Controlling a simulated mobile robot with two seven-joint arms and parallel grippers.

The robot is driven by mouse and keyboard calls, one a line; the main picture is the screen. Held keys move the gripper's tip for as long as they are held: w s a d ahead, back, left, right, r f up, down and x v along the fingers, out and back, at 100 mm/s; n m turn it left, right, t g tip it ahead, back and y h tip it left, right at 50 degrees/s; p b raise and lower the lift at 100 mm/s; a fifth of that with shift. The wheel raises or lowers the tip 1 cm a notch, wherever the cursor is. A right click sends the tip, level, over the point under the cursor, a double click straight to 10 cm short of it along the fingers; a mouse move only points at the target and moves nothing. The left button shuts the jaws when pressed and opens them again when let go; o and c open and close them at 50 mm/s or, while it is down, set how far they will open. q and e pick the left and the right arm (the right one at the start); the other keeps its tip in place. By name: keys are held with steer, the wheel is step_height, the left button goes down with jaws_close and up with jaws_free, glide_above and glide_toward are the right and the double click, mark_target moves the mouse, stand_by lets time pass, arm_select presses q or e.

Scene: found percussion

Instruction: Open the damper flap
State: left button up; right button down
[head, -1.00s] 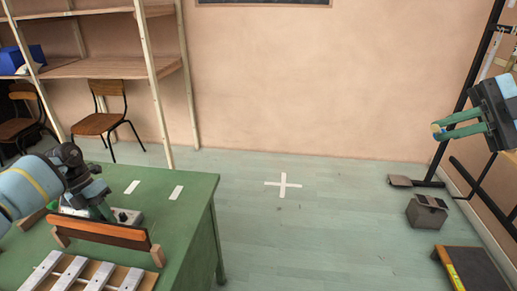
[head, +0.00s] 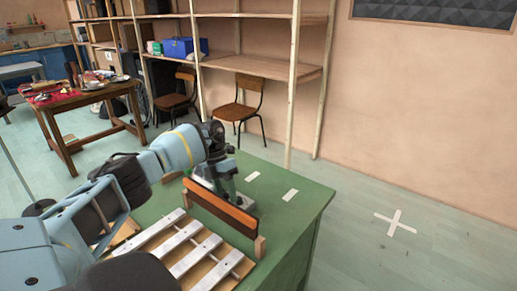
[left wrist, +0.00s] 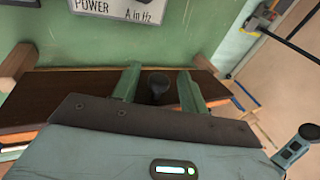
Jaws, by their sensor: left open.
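The damper flap (head: 218,207) is a long dark and orange-brown wooden board, standing between wooden end blocks behind the metal bars on the green table. My left gripper (head: 227,190) is over the flap's far side in the head view. In the left wrist view the flap (left wrist: 60,88) runs across behind the gripper. I cannot tell whether the fingers touch the knob. The flap's lower edge is hidden by the gripper body. My right gripper is not in the head view.
Metal bars (head: 187,251) on a wooden frame lie in front of the flap. A panel marked POWER (left wrist: 115,8) is beyond it. The table (head: 290,215) has free room at its right with white tape marks. Chairs and shelves stand behind.

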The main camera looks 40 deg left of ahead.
arm_select(q)
steer(key=b+v, duration=0.2)
steer(key=v, duration=0.9)
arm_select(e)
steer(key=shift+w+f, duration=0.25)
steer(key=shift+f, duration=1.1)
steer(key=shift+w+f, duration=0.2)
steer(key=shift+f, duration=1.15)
arm_select(q)
steer(key=shift+f, duration=0.1)
